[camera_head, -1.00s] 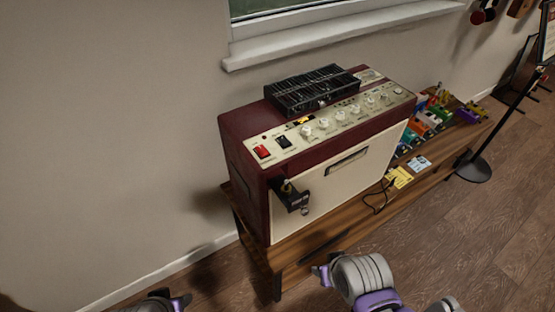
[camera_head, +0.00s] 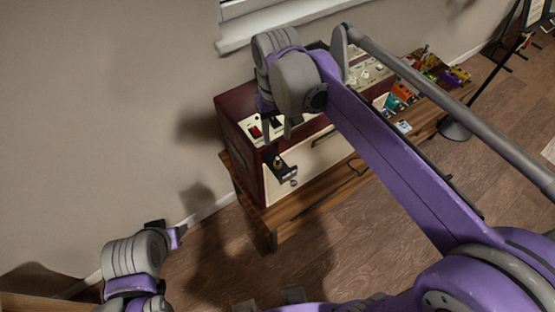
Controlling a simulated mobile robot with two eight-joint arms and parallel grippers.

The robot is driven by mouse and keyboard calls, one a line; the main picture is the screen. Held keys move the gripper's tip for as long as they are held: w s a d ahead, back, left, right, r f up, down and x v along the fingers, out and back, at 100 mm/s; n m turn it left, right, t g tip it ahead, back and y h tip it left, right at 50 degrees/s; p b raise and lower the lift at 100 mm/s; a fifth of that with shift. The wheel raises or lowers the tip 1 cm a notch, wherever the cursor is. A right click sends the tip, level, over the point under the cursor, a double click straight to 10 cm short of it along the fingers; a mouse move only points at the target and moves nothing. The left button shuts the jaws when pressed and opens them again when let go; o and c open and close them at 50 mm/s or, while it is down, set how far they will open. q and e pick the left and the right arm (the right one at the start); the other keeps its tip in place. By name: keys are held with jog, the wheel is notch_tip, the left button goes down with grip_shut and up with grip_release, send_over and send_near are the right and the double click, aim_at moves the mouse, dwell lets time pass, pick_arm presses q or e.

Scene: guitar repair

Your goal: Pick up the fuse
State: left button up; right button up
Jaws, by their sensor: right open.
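The amplifier (camera_head: 235,108) is a dark red box with a cream front, standing on a wooden bench. A small black bracket (camera_head: 286,172) with a brass-coloured piece (camera_head: 278,160) sits at its front left; I cannot tell whether that piece is the fuse. No fuse can be made out for certain. My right gripper (camera_head: 279,136) is open and points down over the left end of the control panel, above the bracket; its arm hides much of the amplifier's top. My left gripper (camera_head: 168,234) is low at the left, away from the amplifier; its jaws are unclear.
The wooden bench (camera_head: 290,210) runs to the right, with several coloured pedals (camera_head: 402,95) on it. A black stand (camera_head: 455,130) stands on the floor beyond. A window sill (camera_head: 240,45) juts from the wall behind. The floor before the bench is clear.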

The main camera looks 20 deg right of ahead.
aim_at(278, 158)
jog(key=f, duration=0.9)
jog(key=shift+s, duration=0.3)
jog(key=shift+c, duration=0.2)
grip_shut()
